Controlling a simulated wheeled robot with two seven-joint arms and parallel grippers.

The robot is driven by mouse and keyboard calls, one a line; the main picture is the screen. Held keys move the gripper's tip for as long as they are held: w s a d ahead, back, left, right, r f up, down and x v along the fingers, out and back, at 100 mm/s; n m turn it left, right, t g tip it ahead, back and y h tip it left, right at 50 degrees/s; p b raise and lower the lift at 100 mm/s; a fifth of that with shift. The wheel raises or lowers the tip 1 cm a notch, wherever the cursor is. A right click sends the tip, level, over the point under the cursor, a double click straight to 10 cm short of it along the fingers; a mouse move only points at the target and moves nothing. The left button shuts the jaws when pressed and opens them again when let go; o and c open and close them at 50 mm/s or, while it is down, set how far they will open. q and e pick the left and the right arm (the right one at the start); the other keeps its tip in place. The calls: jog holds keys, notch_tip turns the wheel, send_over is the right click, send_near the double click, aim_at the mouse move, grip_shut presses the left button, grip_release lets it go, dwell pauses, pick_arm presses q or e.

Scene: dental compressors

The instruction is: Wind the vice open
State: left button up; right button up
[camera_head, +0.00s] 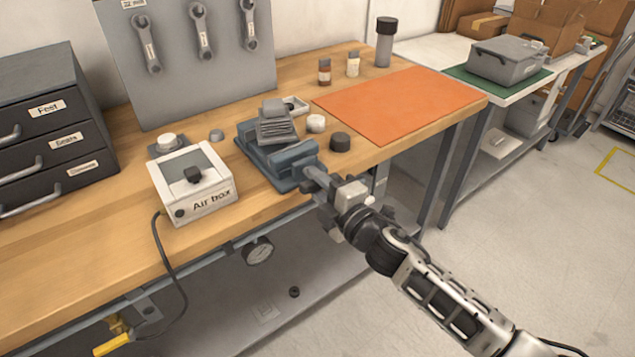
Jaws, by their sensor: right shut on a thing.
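The blue-grey vice (283,160) sits on the wooden bench near its front edge. A ribbed grey part (276,124) rests on or between its jaws; I cannot tell which. The vice's screw end (317,176) points toward the front right. My right gripper (325,190) is at that end, just past the bench edge, and is shut on the vice handle. The gripper and wrist hide most of the handle. My left gripper is not in view.
A white air box (193,187) with a cable stands left of the vice. A dark knob (340,141) and a white cap (316,123) lie just right of it. An orange mat (402,104) covers the bench's right part. A drawer cabinet (45,130) stands at the left.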

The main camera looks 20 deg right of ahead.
jog(key=shift+n, duration=0.7)
jog(key=o, duration=0.8)
jog(key=shift+o, duration=0.2)
jog(key=shift+s, duration=0.1)
